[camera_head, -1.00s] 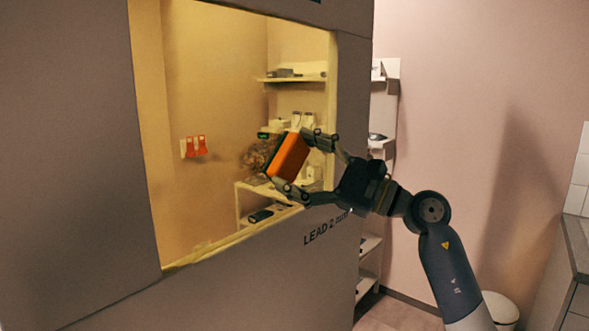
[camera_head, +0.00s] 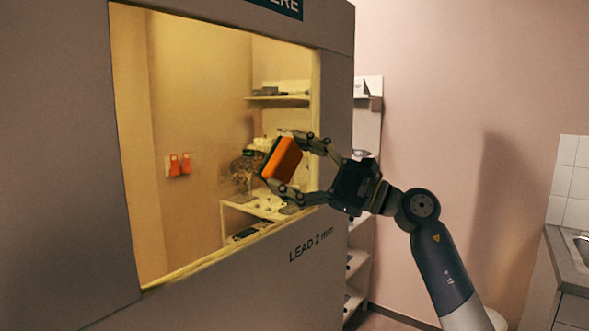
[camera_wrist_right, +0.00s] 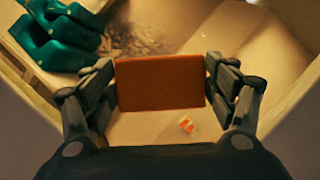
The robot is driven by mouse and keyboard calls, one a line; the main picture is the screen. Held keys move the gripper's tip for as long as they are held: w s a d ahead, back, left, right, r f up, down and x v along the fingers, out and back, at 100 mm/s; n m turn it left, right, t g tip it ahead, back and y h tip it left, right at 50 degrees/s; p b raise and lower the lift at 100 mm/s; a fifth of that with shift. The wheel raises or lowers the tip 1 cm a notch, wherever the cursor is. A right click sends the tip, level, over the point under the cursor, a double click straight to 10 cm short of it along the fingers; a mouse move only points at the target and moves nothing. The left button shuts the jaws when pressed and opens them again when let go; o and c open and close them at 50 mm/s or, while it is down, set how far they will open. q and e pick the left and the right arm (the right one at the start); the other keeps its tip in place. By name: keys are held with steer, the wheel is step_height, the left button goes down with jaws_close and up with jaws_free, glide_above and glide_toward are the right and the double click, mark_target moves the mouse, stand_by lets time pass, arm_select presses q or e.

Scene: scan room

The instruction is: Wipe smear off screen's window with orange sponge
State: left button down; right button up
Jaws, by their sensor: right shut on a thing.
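The orange sponge (camera_head: 286,158) has a dark green side towards the window and is held tilted between the fingers of my right gripper (camera_head: 290,165). Its orange face (camera_wrist_right: 160,82) fills the middle of the right wrist view. The screen's window (camera_head: 190,110) is a large yellowish pane in a grey panel. The smear (camera_head: 243,168) is a brown speckled patch just left of the sponge; it also shows behind the sponge in the right wrist view (camera_wrist_right: 140,38). I cannot tell whether the sponge touches the pane. My left gripper is not in view.
Red clips (camera_head: 179,164) and shelves (camera_head: 283,98) show through the window. A teal object (camera_wrist_right: 62,36) appears at the wrist view's upper left. A white shelf unit (camera_head: 366,110) stands beyond the screen's right edge; a counter with a sink (camera_head: 570,262) is at far right.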

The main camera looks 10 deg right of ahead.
mark_target(277, 167)
steer(key=shift+s+a+f, duration=0.1)
steer(key=shift+s+a, duration=1)
steer(key=shift+a, duration=0.05)
steer(key=shift+s+a, duration=1.3)
steer(key=shift+s, duration=0.05)
steer(key=shift+s+a+p, duration=0.55)
steer(key=shift+s+a, duration=0.7)
steer(key=shift+s+a+p, duration=1)
steer(key=shift+s+a, duration=0.25)
steer(key=shift+a, duration=0.05)
steer(key=shift+r+p, duration=0.45)
steer(key=shift+r, duration=0.4)
steer(key=shift+w+d+f+b, duration=0.1)
steer(key=shift+d+f+b, duration=0.05)
steer(key=shift+b, duration=0.2)
steer(key=shift+w+d+b, duration=0.85)
steer(key=shift+b, duration=0.2)
steer(key=shift+w+d, duration=0.35)
steer(key=shift+d, duration=0.05)
steer(key=shift+w+d+b, duration=0.6)
steer(key=shift+w+b, duration=0.05)
steer(key=shift+b, duration=0.35)
steer(key=shift+w+d+b, duration=0.35)
steer(key=shift+w+d, duration=0.3)
steer(key=shift+w+d+b, duration=0.45)
steer(key=shift+w+d, duration=0.15)
steer(key=shift+w+d+b, duration=0.3)
steer(key=shift+w+d, duration=1.65)
